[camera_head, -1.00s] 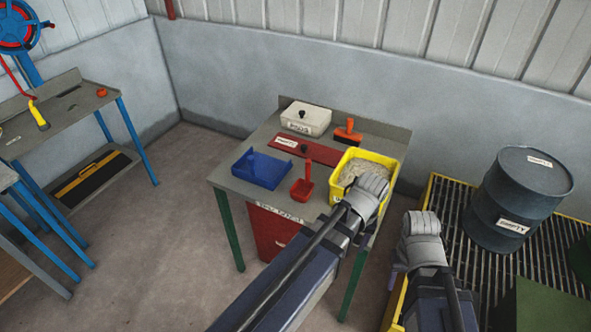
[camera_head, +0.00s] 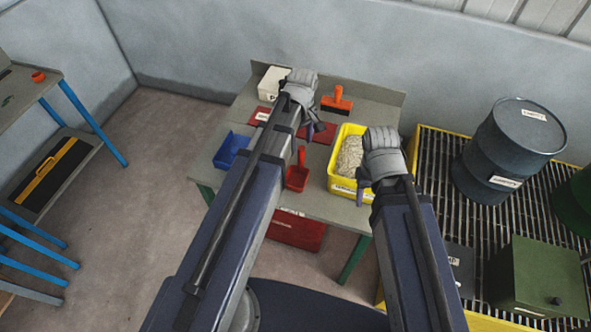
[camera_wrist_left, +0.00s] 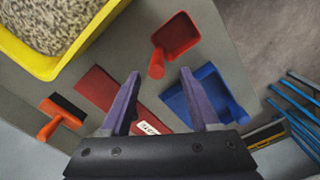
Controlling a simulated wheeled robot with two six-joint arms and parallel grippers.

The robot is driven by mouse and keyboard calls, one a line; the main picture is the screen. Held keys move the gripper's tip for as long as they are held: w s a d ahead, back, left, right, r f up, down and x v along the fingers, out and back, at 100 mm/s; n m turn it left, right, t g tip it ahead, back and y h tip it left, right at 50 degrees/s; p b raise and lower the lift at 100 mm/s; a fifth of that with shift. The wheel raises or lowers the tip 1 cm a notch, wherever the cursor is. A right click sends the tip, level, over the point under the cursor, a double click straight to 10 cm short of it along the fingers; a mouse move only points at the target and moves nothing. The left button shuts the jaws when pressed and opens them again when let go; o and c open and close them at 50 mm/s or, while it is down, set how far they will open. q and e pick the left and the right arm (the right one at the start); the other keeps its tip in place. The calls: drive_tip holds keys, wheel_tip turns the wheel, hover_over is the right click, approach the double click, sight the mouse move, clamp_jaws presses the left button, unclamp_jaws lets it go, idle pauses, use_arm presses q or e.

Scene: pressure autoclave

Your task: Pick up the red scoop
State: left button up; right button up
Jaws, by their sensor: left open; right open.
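My left gripper (camera_head: 314,130) is above the table, past the scoop's handle. In the left wrist view my left gripper (camera_wrist_left: 162,85) is open and empty. My right gripper (camera_head: 360,190) is open at the right side of the yellow bin; its fingers are partly hidden.
A dark drum (camera_head: 512,150) stands on a yellow-edged grating to the right.

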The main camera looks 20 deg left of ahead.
sight(301, 155)
use_arm(q)
wheel_tip(301, 155, down, 3)
drive_tip(key=shift+w+a+r+b, duration=0.1)
drive_tip(key=shift+r+b, duration=0.1)
drive_tip(key=shift+b, duration=0.85)
use_arm(e)
wheel_tip(301, 155, down, 2)
drive_tip(key=shift+f, duration=0.25)
drive_tip(key=shift+f, duration=0.1)
use_arm(q)
drive_tip(key=f+b, duration=0.5)
drive_tip(key=shift+w+f, duration=0.15)
drive_tip(key=shift+w, duration=0.05)
use_arm(e)
wheel_tip(301, 155, down, 5)
drive_tip(key=shift+f, duration=0.1)
use_arm(q)
clamp_jaws()
